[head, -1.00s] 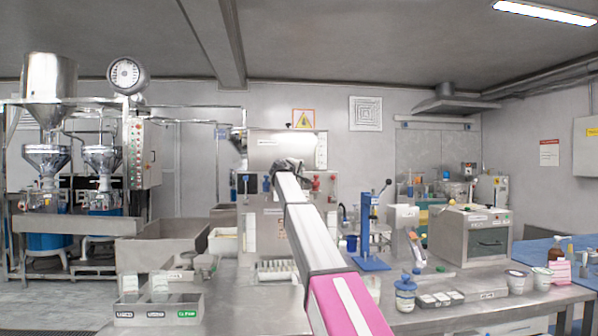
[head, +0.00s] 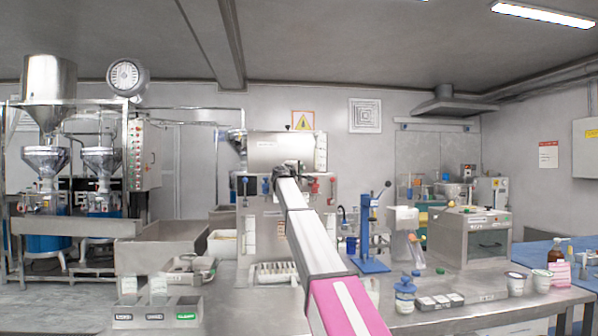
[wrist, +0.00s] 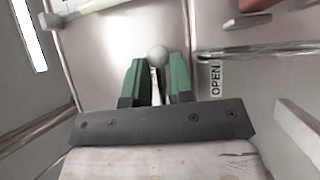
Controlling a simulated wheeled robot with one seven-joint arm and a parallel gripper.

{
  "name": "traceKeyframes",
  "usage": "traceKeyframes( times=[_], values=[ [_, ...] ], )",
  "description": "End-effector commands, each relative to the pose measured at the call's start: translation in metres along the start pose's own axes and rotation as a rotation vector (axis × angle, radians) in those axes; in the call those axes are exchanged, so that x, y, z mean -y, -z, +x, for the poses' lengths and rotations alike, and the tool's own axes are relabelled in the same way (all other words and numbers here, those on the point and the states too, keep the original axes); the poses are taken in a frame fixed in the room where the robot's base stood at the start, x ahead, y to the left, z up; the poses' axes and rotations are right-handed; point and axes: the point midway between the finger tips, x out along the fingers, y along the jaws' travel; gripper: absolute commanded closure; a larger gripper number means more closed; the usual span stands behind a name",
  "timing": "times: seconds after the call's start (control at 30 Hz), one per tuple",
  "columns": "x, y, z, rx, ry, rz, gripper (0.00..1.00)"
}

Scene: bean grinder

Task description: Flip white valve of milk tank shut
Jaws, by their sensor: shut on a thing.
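The white valve shows in the wrist view as a pale round knob (wrist: 157,54) on a thin stem. My gripper (wrist: 157,80) has its two green fingers on either side of the stem and is shut on it, with the knob just beyond the fingertips. In the head view the steel tank (head: 272,151) sits behind the end of my arm. My gripper's fingers and the white valve are hidden there by my arm.
Blue (head: 266,186) and red (head: 314,186) valves flank my arm on the steel front. A blue lever stand (head: 373,240) is to the right. In the wrist view, a steel bar (wrist: 255,52) runs close on the right.

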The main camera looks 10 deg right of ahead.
Motion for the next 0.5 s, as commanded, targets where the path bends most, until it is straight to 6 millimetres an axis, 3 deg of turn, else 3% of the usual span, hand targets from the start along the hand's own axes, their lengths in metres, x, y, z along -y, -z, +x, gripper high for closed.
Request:
traceKeyframes(
  times=[0.1,0.13,0.17,0.5],
  values=[
    [-0.0005,0.0006,-0.0002,-0.002,-0.001,0.000,1.00],
    [-0.0006,0.0006,-0.0002,-0.002,-0.001,0.000,0.71],
    [-0.0006,0.0006,-0.0002,-0.002,-0.001,0.000,0.62],
    [-0.0005,0.0002,-0.0011,-0.001,0.000,0.001,0.59]
  ],
)
